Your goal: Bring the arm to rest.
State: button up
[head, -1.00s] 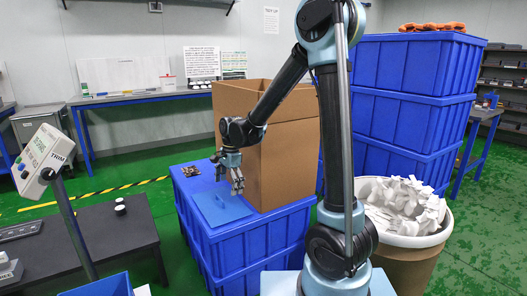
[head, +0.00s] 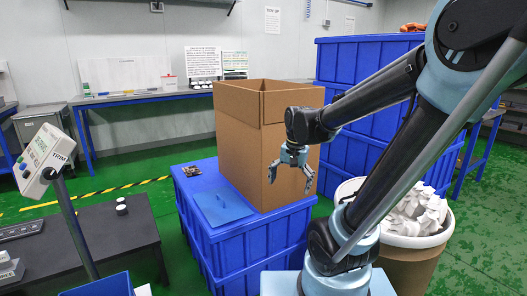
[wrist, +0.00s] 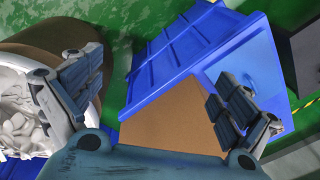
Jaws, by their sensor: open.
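My gripper (head: 290,177) is open and empty in the head view. It hangs in the air in front of the right side of the tall cardboard box (head: 240,150), fingers pointing down. In the wrist view my gripper (wrist: 155,105) has its two fingers spread wide with nothing between them. The blue crate (wrist: 200,55) and the cardboard box (wrist: 175,120) lie below and beyond the fingers.
The blue crate (head: 250,240) carries the box and a flat blue plate (head: 220,207). A bin (head: 405,262) of white scraps stands at right, near my arm. Stacked blue crates (head: 355,65) rise behind. A control panel (head: 44,158) and dark table (head: 115,235) are at left.

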jog(key=s+d+f+n+t+h, duration=0.1)
jog(key=s+d+f+n, duration=0.3)
jog(key=s+d, duration=0.5)
jog(key=s+f, duration=0.1)
jog(key=s, duration=0.1)
jog(key=shift+s+d+f+n, duration=0.2)
jog(key=shift+s+d+n, duration=0.1)
jog(key=shift+s+d, duration=0.1)
jog(key=shift+w+f, duration=0.2)
jog(key=shift+w, duration=0.25)
